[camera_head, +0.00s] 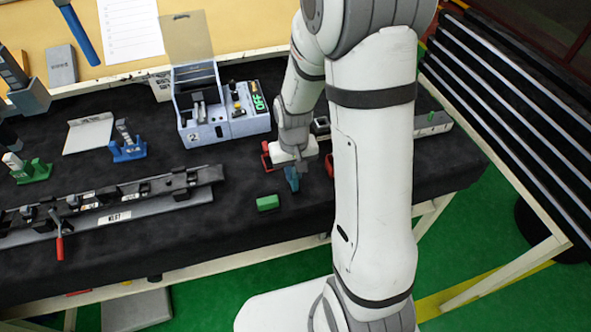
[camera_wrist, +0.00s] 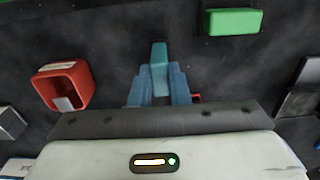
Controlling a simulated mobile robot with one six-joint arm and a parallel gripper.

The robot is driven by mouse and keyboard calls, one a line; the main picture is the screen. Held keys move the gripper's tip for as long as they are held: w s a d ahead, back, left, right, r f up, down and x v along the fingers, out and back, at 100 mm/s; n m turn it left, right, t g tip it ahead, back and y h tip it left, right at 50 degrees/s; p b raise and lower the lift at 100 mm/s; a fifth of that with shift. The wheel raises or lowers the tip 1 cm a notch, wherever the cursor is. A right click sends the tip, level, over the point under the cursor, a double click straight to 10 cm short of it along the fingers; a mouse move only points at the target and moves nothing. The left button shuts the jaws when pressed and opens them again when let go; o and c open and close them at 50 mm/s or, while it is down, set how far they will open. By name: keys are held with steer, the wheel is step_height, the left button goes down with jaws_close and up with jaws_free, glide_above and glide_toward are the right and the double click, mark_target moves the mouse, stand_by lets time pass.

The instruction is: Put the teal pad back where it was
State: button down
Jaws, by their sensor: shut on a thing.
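The teal pad (camera_wrist: 159,62) is pinched between the blue fingers of my gripper (camera_wrist: 158,80) in the wrist view, its end sticking out past the fingertips. In the head view my gripper (camera_head: 292,172) is over the black table top, right of the green block, and a small blue-teal piece shows at its end. The pad cannot be told apart from the fingers there. I cannot tell whether the pad touches the table.
A green block (camera_head: 267,203) lies near the front edge; it also shows in the wrist view (camera_wrist: 232,21). A red open holder (camera_wrist: 84,80) is left of the fingers. A grey machine marked 2 (camera_head: 195,132) stands behind. A long clip rail (camera_head: 110,208) lies left. My arm hides the table's right part.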

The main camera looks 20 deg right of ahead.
mark_target(294, 173)
steer(key=c, duration=1.4)
jaws_free()
step_height(294, 173, up, 11)
steer(key=s+r+t, duration=0.1)
steer(key=s+r, duration=0.2)
steer(key=s, duration=0.1)
steer(key=s+r+t, duration=0.1)
steer(key=s+r, duration=0.2)
steer(key=s, duration=0.2)
steer(key=s+r+t, duration=0.1)
steer(key=s+r, duration=0.2)
steer(key=s, duration=0.2)
steer(key=shift+s+d, duration=0.2)
steer(key=shift+s, duration=0.05)
